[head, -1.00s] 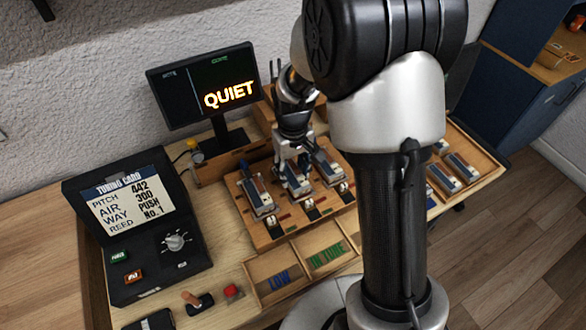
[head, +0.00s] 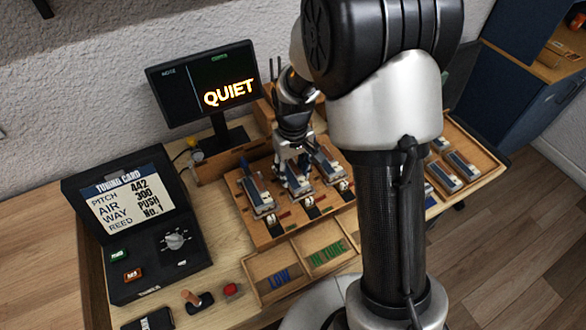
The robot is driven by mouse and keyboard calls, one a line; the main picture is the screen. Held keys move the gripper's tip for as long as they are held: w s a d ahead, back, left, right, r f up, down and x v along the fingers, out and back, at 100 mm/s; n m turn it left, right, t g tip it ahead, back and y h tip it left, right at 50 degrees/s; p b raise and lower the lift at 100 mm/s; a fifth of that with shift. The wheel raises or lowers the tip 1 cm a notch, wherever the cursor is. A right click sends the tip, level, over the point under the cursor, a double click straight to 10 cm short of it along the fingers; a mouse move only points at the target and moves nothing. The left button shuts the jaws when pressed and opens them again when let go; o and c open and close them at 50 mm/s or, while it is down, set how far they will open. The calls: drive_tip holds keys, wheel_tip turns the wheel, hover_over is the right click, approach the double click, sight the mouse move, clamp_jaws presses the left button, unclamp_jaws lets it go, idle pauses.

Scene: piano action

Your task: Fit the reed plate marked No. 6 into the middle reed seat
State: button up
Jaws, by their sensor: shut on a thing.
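My gripper (head: 291,167) points down over the middle of the wooden reed board (head: 263,236). It is shut on a reed plate (head: 297,187) at the middle seat, and its fingers hide much of that plate. I cannot read a number on it, nor tell whether it is fully down in the seat. One reed plate (head: 258,196) lies in the left seat and another (head: 328,164) in the right seat, close on either side of my gripper.
The monitor (head: 205,85) reads QUIET. The tuning card (head: 130,200) stands at the left. The LOW tray (head: 272,287) and IN TUNE tray (head: 326,270) lie in front. More reed plates (head: 460,170) sit in a tray at the right, partly behind my arm.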

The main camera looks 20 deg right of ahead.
drive_tip(key=o, duration=1.2)
wheel_tip(320, 180, up, 12)
idle(0.7)
drive_tip(key=s+r+m+t, duration=0.1)
drive_tip(key=s+r, duration=0.4)
drive_tip(key=s, duration=0.6)
drive_tip(key=s+r+m+t, duration=0.1)
drive_tip(key=s+r+t, duration=0.2)
drive_tip(key=s, duration=0.8)
drive_tip(key=shift+r+t, duration=0.3)
drive_tip(key=shift+r, duration=0.6)
